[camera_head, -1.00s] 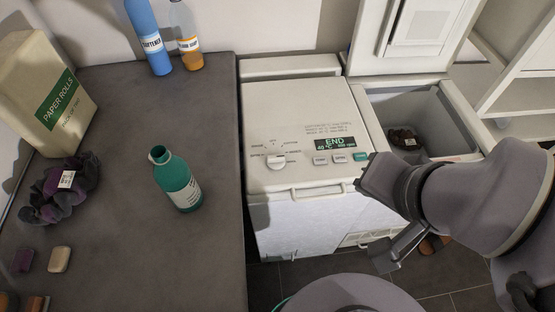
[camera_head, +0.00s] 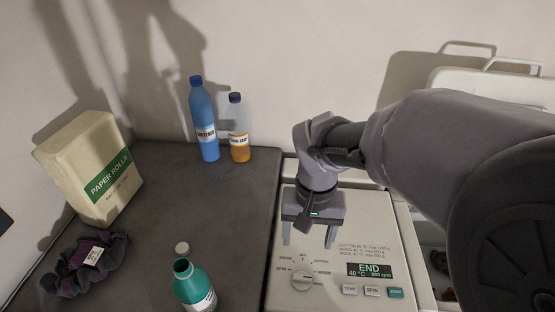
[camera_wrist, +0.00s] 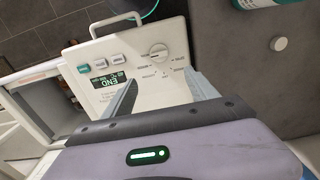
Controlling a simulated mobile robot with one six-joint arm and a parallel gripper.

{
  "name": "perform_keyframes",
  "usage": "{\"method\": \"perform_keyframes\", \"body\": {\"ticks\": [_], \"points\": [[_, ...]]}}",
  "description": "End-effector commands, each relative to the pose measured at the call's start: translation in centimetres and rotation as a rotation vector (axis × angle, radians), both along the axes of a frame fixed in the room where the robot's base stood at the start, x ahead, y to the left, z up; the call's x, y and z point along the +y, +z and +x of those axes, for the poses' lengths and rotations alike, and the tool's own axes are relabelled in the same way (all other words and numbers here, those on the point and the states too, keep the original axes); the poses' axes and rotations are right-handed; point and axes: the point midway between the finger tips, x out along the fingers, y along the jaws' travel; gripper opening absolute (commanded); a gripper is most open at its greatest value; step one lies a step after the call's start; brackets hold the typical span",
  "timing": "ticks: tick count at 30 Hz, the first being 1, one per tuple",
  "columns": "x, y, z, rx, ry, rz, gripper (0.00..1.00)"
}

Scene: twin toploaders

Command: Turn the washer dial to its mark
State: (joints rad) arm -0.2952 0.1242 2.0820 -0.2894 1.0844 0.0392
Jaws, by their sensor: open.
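The washer dial (camera_head: 303,281) is a pale round knob on the left of the washer's top panel (camera_head: 340,290), with small printed labels around it. Which label it points to is too small to tell. It also shows in the wrist view (camera_wrist: 158,52). My gripper (camera_head: 309,241) points down over the panel, just behind the dial, with its two fingers apart and nothing between them. In the wrist view the fingers (camera_wrist: 165,88) are spread below the dial, apart from it. The display (camera_head: 370,270) reads END, 40 °C and 800 rpm.
TEMP and SPIN buttons (camera_head: 372,291) and a green button (camera_head: 396,293) lie right of the dial. The dark counter left of the washer holds a teal bottle (camera_head: 193,284), a round cap (camera_head: 182,248), a paper rolls pack (camera_head: 90,170), blue (camera_head: 204,125) and orange (camera_head: 239,145) bottles, and dark cloth (camera_head: 88,262).

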Motion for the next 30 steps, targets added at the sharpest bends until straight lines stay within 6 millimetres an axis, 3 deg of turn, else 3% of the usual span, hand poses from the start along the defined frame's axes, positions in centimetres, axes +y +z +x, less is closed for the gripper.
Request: {"method": "perform_keyframes", "body": {"ticks": [5, 12, 18, 23, 30], "points": [[0.1, -3.5, 0.1, 0.012, 0.008, -0.008, 0.67], [0.1, -11.1, 0.0, 0.012, 0.005, -0.007, 0.67], [0.0, -15.9, 0.0, 0.011, 0.004, -0.006, 0.67], [0.0, -17.6, 0.0, 0.008, 0.006, -0.006, 0.67], [0.1, -17.7, 0.1, 0.008, 0.005, -0.005, 0.67]]}}
